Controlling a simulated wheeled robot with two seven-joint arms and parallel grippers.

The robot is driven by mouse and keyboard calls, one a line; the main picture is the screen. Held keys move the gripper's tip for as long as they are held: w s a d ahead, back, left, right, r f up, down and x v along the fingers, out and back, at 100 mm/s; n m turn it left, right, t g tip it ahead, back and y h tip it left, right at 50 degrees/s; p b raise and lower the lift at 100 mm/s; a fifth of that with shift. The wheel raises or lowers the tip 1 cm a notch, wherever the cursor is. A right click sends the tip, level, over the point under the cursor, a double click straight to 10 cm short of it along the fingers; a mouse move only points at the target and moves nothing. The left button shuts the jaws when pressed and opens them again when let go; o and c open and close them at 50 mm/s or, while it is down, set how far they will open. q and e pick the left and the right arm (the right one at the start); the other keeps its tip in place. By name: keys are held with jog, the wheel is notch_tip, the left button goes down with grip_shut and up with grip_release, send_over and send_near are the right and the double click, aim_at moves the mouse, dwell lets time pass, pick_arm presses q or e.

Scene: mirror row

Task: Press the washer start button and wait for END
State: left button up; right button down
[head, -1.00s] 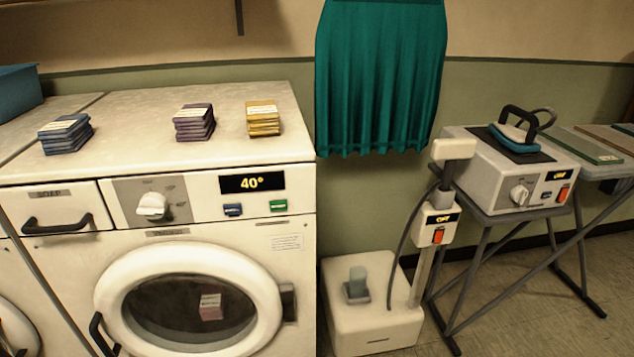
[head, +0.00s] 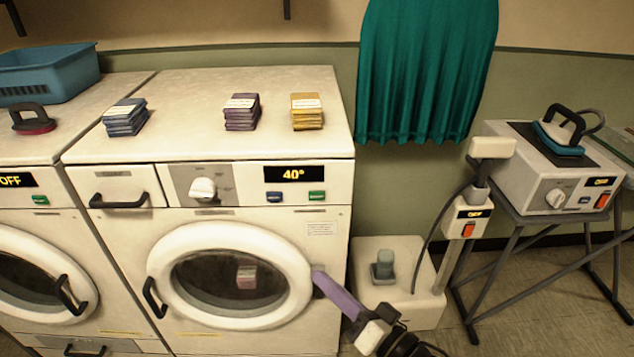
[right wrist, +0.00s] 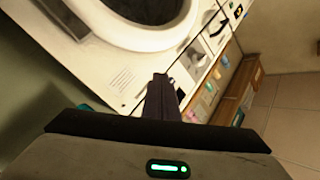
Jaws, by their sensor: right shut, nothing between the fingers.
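The white washer (head: 200,260) stands in the middle of the head view with its round door (head: 232,275) shut. A pink and white folded item (head: 246,272) shows behind the glass. Its display (head: 289,173) reads 40°. Below the display are a blue button (head: 274,197) and a green button (head: 316,196). My right gripper (head: 322,276) is in front of the washer, at the door's right edge and below the buttons, shut and empty. In the right wrist view the shut fingers (right wrist: 160,95) point toward the washer front. I cannot tell whether they touch it. My left gripper is out of view.
Blue (head: 125,117), purple (head: 241,112) and yellow (head: 307,111) stacks lie on the washer top. A second washer (head: 30,210) reading OFF is at left. A white steamer (head: 400,295) and an ironing station (head: 545,185) stand at right, and a teal curtain-like garment (head: 427,75) hangs behind.

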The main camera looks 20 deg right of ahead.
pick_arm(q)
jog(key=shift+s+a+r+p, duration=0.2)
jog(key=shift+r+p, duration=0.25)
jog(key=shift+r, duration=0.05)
pick_arm(e)
notch_tip(320, 180, up, 8)
jog(key=w+m+t+y, duration=0.1)
jog(key=w+y, duration=0.1)
jog(key=shift+d+t, duration=0.15)
jog(key=shift+t, duration=0.15)
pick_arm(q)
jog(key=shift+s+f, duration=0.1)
pick_arm(e)
jog(key=shift+w, duration=0.1)
pick_arm(q)
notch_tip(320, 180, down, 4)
jog(key=b, duration=0.4)
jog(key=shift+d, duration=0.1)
pick_arm(e)
send_near(317, 196)
jog(key=w+a+r, duration=0.1)
jog(key=w+a, duration=0.3)
jog(key=shift+a+r, duration=0.25)
jog(key=shift+r, duration=0.1)
jog(key=shift+w, duration=0.1)
jog(key=shift+w+d, duration=0.1)
jog(key=shift+w, duration=0.15)
